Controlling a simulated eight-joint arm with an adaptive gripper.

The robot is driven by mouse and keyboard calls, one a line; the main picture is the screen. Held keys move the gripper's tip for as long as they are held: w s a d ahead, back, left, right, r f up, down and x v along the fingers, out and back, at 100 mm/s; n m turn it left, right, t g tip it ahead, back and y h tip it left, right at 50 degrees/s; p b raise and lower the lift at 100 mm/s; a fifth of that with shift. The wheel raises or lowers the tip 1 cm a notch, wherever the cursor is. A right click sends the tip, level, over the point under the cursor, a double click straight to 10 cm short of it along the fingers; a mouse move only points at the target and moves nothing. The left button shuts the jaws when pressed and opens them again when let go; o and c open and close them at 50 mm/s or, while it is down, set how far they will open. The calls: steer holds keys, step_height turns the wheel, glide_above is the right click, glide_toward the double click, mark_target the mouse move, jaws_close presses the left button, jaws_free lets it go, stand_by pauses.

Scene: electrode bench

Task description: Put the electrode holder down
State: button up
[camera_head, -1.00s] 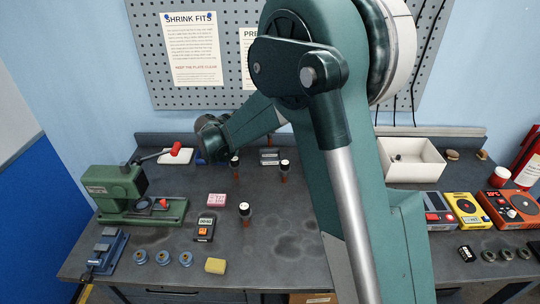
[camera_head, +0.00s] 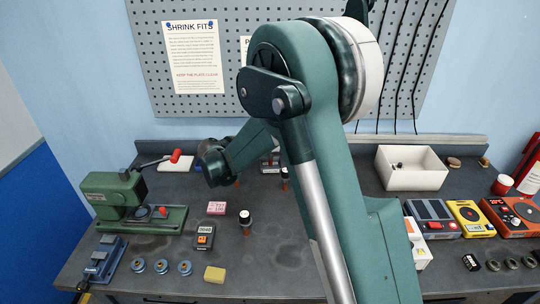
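An upright dark cylinder with a pale top (camera_head: 245,217) stands in the middle of the bench. A similar one (camera_head: 284,173) stands farther back, close beside my arm in the picture. A brown bit (camera_head: 237,182) shows under my forearm, perhaps the base of a third one. I cannot tell which of these, if any, is the electrode holder. My gripper does not show. My forearm reaches left and ends in a dark round joint above the back of the bench, and anything beyond it is hidden.
A green press (camera_head: 120,205) with a red-knobbed lever stands at left. A white bin (camera_head: 412,170) and several instruments, including a yellow meter (camera_head: 471,217), stand at right. A pink block (camera_head: 216,208), a grey meter (camera_head: 204,237) and a yellow block (camera_head: 215,273) lie near the middle.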

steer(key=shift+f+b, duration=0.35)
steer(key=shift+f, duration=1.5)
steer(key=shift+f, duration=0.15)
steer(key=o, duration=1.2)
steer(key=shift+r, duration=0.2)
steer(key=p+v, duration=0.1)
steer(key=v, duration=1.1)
steer(key=shift+p, duration=0.4)
